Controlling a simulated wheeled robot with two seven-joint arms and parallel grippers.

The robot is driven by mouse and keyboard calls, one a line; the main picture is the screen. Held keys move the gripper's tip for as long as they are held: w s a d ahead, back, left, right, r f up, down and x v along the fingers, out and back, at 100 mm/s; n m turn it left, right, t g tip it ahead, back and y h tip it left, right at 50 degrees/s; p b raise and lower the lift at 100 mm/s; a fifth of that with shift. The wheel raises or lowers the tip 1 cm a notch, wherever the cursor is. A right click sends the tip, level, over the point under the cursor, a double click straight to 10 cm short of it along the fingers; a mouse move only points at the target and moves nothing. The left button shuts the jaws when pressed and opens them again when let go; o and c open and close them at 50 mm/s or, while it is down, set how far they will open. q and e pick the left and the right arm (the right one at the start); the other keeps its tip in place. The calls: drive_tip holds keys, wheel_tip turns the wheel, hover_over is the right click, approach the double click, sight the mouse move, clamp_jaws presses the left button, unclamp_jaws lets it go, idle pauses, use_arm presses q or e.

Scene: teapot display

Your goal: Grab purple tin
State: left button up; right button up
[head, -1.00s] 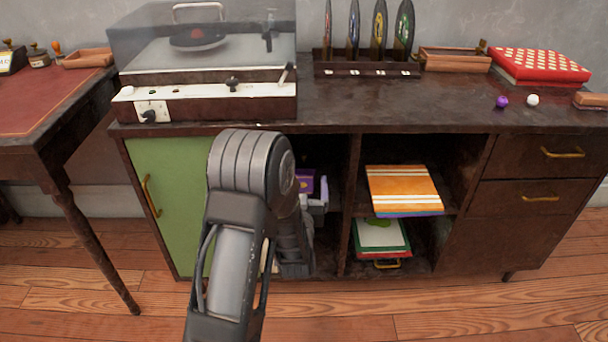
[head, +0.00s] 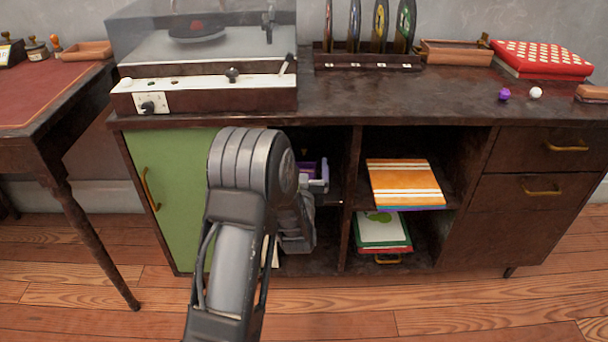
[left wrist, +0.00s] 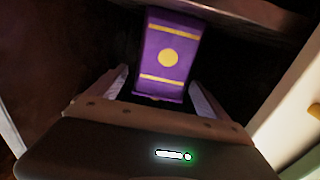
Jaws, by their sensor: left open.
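The purple tin (left wrist: 167,55) stands upright in the left wrist view, with a yellow disc and yellow stripes on its face. It is inside the dark open shelf of the cabinet. My left gripper (left wrist: 158,88) is open, its two fingers pointing at the tin, one on each side of its lower part in the picture. I cannot tell whether the fingers touch it. In the head view only a small purple patch of the tin (head: 304,169) shows beside my left gripper (head: 318,177); my arm hides much of that compartment. My right gripper is not in view.
The cabinet top (head: 400,95) is above the compartment. A green door (head: 165,190) is left of my arm, and a dark divider (head: 349,200) is to the right.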

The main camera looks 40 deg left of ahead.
use_arm(q)
drive_tip(key=x, duration=0.2)
drive_tip(key=shift+w+a+f+b, duration=0.1)
drive_tip(key=shift+w+a+b, duration=0.1)
drive_tip(key=shift+b, duration=0.1)
drive_tip(key=shift+w+a, duration=0.15)
drive_tip(key=shift+w, duration=0.1)
drive_tip(key=c, duration=1.7)
wheel_tip(320, 180, up, 10)
drive_tip(key=p, duration=0.4)
